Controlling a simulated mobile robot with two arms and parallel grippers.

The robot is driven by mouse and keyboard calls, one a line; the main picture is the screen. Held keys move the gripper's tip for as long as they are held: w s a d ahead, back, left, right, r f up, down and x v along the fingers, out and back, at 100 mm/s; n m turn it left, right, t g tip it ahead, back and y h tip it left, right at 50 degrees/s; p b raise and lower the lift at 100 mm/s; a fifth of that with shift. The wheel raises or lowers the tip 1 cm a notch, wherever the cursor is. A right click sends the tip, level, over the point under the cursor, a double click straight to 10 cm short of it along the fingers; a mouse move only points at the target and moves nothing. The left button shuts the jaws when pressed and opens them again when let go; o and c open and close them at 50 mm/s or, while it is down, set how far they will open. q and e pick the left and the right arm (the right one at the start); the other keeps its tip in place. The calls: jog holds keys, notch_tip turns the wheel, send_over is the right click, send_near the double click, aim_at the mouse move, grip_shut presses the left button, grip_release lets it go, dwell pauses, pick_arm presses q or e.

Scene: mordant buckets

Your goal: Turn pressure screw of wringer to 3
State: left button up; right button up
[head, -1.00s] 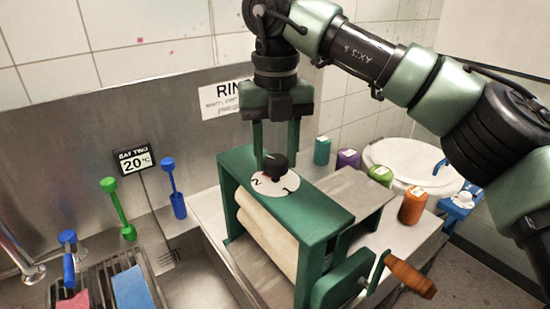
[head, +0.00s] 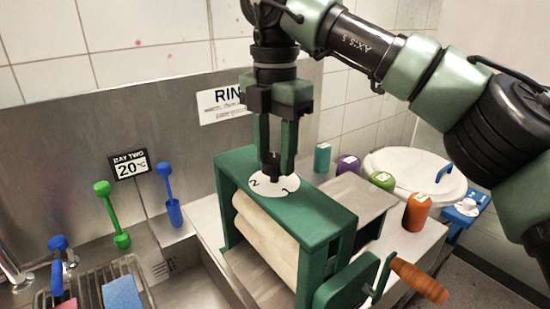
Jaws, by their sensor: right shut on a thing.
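The green wringer (head: 325,222) stands on the steel counter, with pale rollers (head: 265,238) and a wooden crank handle (head: 418,281) at the lower right. On its top is a white dial (head: 259,190) with the numeral 2 readable at left and another numeral partly covered at right. The black pressure screw knob (head: 271,173) stands at the dial's middle. My right gripper (head: 274,160) comes from above and is shut on the knob. Its fingers hide much of the knob, so I cannot tell where it points. My left gripper is not in view.
Several coloured canisters, among them an orange one (head: 416,212), stand right of the wringer near a white lidded bucket (head: 414,178). At left are a sink with a rack, green (head: 112,213) and blue (head: 169,195) tools, and a 20 °C display (head: 129,164).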

aim_at(273, 158)
jog(key=m, duration=0.2)
jog(key=m+b, duration=0.1)
jog(key=m, duration=0.1)
jog(key=shift+s+f+m+b, duration=0.1)
jog(key=shift+f+m+b, duration=0.1)
jog(key=shift+m+b, duration=0.15)
jog(key=shift+m, duration=0.25)
jog(key=o, duration=1.4)
jog(key=shift+a, duration=0.1)
jog(key=shift+c, duration=0.2)
jog(key=shift+r, duration=0.1)
jog(key=shift+r, duration=0.15)
jog(key=shift+r, duration=0.35)
notch_tip(273, 158, up, 7)
jog(key=shift+f+p, duration=0.1)
jog(key=shift+p, duration=1.05)
